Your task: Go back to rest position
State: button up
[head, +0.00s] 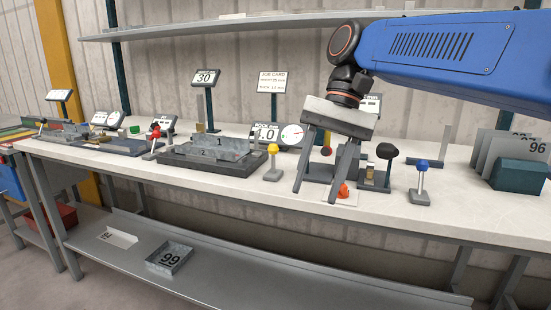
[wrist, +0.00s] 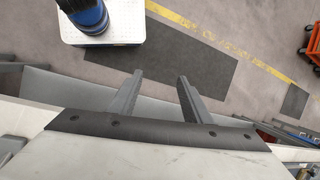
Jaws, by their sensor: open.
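My gripper (head: 322,172) is open and empty in the head view, with its two grey fingers spread and pointing down over the right half of the workbench (head: 455,205). The fingers overlap several small bench items in the picture, and I cannot tell how close they are to them. In the wrist view my gripper (wrist: 158,82) also shows open, with nothing between the fingers. My blue arm reaches in from the right above the bench.
A yellow-knobbed lever (head: 272,165) and a blue-knobbed lever (head: 421,180) stand near my gripper. A red-orange knob (head: 343,191) lies below it. Grey plates in a green holder (head: 520,175) stand at right. A bending fixture (head: 212,155) sits left. A shelf (head: 200,32) runs behind.

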jog(key=s+d+f+t+h, duration=0.1)
jog(key=s+d+f+t, duration=0.3)
jog(key=d+f, duration=0.6)
jog(key=s+d+f+n+t+h, duration=0.1)
jog(key=s+d+f+t, duration=0.3)
jog(key=d+f, duration=0.7)
notch_tip(320, 180, down, 4)
jog(key=shift+s+f+n+h, duration=0.3)
jog(key=shift+s+h, duration=0.4)
jog(key=shift+s, duration=0.55)
